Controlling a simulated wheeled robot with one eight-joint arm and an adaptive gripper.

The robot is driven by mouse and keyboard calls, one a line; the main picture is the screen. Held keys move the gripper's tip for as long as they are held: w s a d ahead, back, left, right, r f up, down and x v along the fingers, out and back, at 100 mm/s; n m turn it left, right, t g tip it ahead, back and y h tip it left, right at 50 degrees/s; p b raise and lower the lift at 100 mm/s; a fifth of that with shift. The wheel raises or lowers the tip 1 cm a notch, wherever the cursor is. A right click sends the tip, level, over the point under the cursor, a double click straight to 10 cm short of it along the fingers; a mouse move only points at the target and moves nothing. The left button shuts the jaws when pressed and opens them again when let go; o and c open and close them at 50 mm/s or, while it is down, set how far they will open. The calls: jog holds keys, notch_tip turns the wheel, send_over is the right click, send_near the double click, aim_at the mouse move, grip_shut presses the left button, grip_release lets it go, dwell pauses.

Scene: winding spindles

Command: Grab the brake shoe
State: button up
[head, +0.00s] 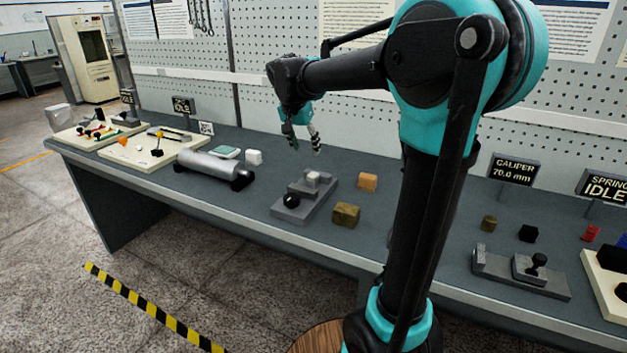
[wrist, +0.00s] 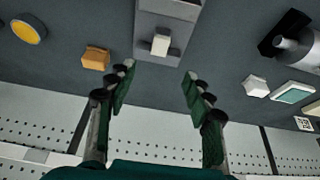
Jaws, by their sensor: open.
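No part is labelled as the brake shoe, and I cannot tell for certain which one it is. A small pale block (head: 313,178) sits on a grey stepped fixture (head: 318,200) with a black knob; the block also shows in the wrist view (wrist: 161,44). An orange block (head: 368,181) lies on the bench right of the fixture; it is at left in the wrist view (wrist: 96,58). A brownish block (head: 346,215) lies nearer the front edge. My gripper (head: 303,143) is open and empty, above the bench toward the back; its fingers show in the wrist view (wrist: 158,76).
Left of the fixture are a grey cylinder on black supports (head: 209,168), a white block (head: 254,157) and a teal pad (head: 224,152). A pegboard wall (head: 270,95) stands behind. Right, past my arm, is a caliper fixture (head: 520,274) with small blocks.

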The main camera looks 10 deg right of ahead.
aim_at(313, 175)
jog(key=x, duration=1.3)
jog(key=shift+s+a, duration=0.15)
jog(key=shift+s, duration=0.05)
jog(key=shift+c, duration=0.3)
grip_shut()
